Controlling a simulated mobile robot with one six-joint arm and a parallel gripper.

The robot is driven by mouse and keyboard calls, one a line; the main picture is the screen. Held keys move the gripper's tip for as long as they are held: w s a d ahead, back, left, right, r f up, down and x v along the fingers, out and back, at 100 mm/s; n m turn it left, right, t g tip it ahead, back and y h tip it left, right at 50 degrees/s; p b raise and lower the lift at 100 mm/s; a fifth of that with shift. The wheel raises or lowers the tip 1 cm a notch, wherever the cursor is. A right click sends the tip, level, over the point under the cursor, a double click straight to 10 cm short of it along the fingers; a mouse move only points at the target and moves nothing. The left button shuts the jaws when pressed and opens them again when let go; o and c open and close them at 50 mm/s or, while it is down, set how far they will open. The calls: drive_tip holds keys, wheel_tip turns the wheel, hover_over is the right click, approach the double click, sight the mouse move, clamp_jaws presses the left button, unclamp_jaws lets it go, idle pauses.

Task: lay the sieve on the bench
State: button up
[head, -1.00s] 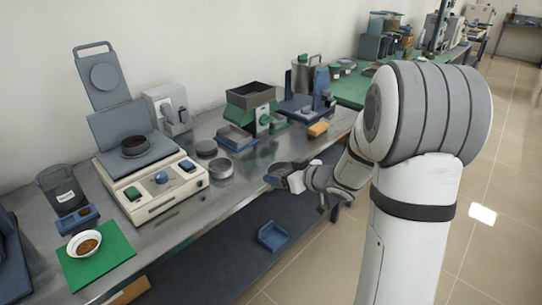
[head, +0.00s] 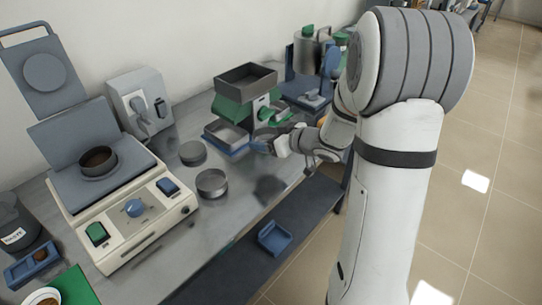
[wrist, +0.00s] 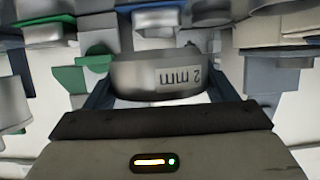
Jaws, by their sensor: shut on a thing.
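A round grey metal sieve marked "2 mm" (wrist: 135,76) sits between the two fingers of my gripper (wrist: 160,88) in the wrist view, gripped at its sides. In the head view my gripper (head: 268,141) is over the bench, in front of the green-and-grey hopper device. The held sieve is hard to make out there. A dark, blurred shadow lies on the bench below it. The steel bench (head: 190,232) has a bare stretch at its front edge, left of that shadow.
Two round metal pans or sieves (head: 212,183) and (head: 192,153) stand on the bench. The cream machine (head: 140,222) with a dark ring (head: 98,161) is left. The hopper device (head: 246,78) and its blue tray (head: 228,136) are close behind my gripper. A blue bin (head: 274,238) is on the lower shelf.

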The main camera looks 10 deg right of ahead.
sight(270, 166)
drive_tip(key=f, duration=0.4)
drive_tip(key=f+b, duration=0.1)
drive_tip(key=f, duration=0.3)
drive_tip(key=shift+d, duration=0.2)
